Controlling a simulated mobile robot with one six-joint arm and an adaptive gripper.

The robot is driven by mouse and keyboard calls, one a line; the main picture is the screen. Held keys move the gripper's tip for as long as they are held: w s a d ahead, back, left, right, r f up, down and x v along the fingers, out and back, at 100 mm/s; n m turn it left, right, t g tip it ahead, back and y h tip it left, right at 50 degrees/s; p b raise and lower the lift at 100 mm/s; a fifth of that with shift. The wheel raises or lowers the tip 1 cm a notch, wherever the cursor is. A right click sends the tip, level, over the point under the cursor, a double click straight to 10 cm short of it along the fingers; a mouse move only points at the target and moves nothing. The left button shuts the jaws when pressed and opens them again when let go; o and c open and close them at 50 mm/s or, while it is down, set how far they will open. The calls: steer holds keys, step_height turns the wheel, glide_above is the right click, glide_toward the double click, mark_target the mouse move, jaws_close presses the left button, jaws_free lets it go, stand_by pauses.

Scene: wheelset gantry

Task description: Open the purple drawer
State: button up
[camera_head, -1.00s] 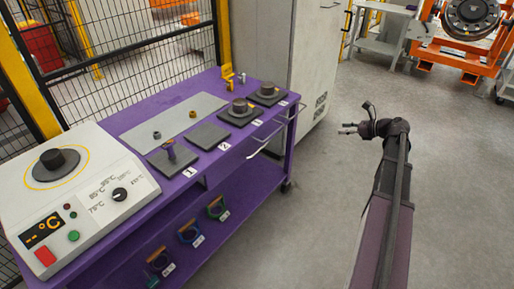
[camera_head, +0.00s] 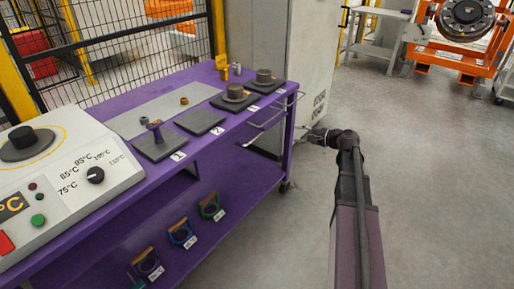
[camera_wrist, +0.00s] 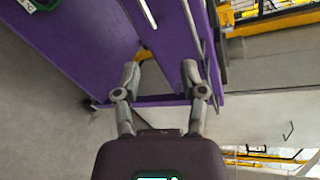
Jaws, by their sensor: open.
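The purple cart (camera_head: 235,175) stands left of my arm in the head view. A pale bar handle (camera_head: 262,126) juts from its front just under the worktop near the right end. I take it as the drawer's handle; the drawer's outline is not clear and no open drawer shows. My gripper (camera_head: 305,136) is in the air just right of the cart's right end, apart from the handle. In the wrist view my gripper (camera_wrist: 160,75) has its fingers spread and empty, with purple cart panels (camera_wrist: 90,40) beyond them.
A hot-plate unit (camera_head: 60,180) and several dark pads with parts sit along the worktop. Colour-marked tools (camera_head: 210,207) are on the lower shelf. A grey cabinet (camera_head: 275,50) stands behind the cart. The floor (camera_head: 430,170) to the right is clear.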

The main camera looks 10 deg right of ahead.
mark_target(258, 137)
steer(key=a+f+n+b, duration=0.4)
steer(key=a, duration=0.1)
steer(key=shift+w+f+t, duration=0.15)
steer(key=shift+w+t, duration=0.15)
steer(key=shift+w, duration=0.05)
steer(key=shift+a, duration=0.1)
steer(key=b+x, duration=0.2)
steer(key=x, duration=1.1)
steer(key=shift+w+a+b, duration=0.25)
steer(key=shift+w+b, duration=0.1)
jaws_close()
